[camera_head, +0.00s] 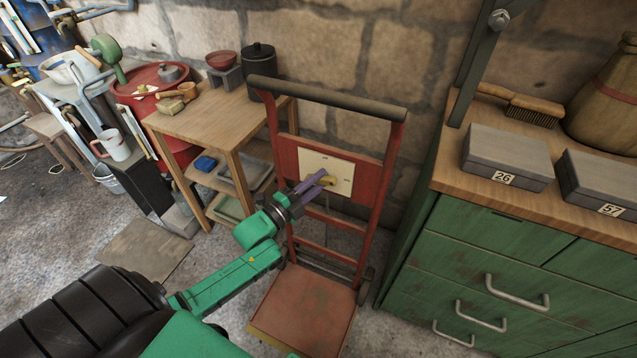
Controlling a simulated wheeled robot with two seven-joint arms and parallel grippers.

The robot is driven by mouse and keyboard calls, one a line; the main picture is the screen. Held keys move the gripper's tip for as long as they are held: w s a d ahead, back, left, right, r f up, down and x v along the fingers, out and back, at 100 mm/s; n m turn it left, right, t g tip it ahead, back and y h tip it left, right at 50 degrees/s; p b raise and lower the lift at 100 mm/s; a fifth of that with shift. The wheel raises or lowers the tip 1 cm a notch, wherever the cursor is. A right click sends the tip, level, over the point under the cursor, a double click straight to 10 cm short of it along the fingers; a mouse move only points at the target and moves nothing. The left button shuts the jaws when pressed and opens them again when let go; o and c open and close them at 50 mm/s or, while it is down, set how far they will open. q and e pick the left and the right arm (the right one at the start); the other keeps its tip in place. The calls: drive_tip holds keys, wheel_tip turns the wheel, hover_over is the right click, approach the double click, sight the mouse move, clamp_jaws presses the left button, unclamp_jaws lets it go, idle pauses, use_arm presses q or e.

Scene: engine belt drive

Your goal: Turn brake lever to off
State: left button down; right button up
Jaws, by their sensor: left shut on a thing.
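A cream plate (341,165) is fixed on the red upright frame of a hand truck (391,160). My right gripper is not in view.
A green drawer cabinet (405,268) with grey boxes (507,157) stands close on the right. A wooden table (213,112) with a black pot (260,70) stands left of the hand truck. The truck's dark top handle (330,97) crosses above the plate. Open floor lies at lower left.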

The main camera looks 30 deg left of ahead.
use_arm(q)
drive_tip(key=n, duration=0.2)
drive_tip(key=n+t+b, duration=0.1)
drive_tip(key=n, duration=0.1)
drive_tip(key=shift+f+t+y, duration=0.2)
drive_tip(key=shift+t+y, duration=0.1)
drive_tip(key=n, duration=0.2)
drive_tip(key=n+t+y, duration=0.1)
drive_tip(key=n, duration=0.1)
drive_tip(key=shift+n+y, duration=0.3)
drive_tip(key=shift+n, duration=0.1)
drive_tip(key=n+t+y, duration=0.1)
drive_tip(key=n+y, duration=0.1)
drive_tip(key=n, duration=0.3)
drive_tip(key=shift+d, duration=0.1)
drive_tip(key=shift+n+t+y, duration=0.3)
drive_tip(key=shift+n+y, duration=1.2)
drive_tip(key=shift+n, duration=1.2)
drive_tip(key=shift+d, duration=0.1)
drive_tip(key=c, duration=0.7)
unclamp_jaws()
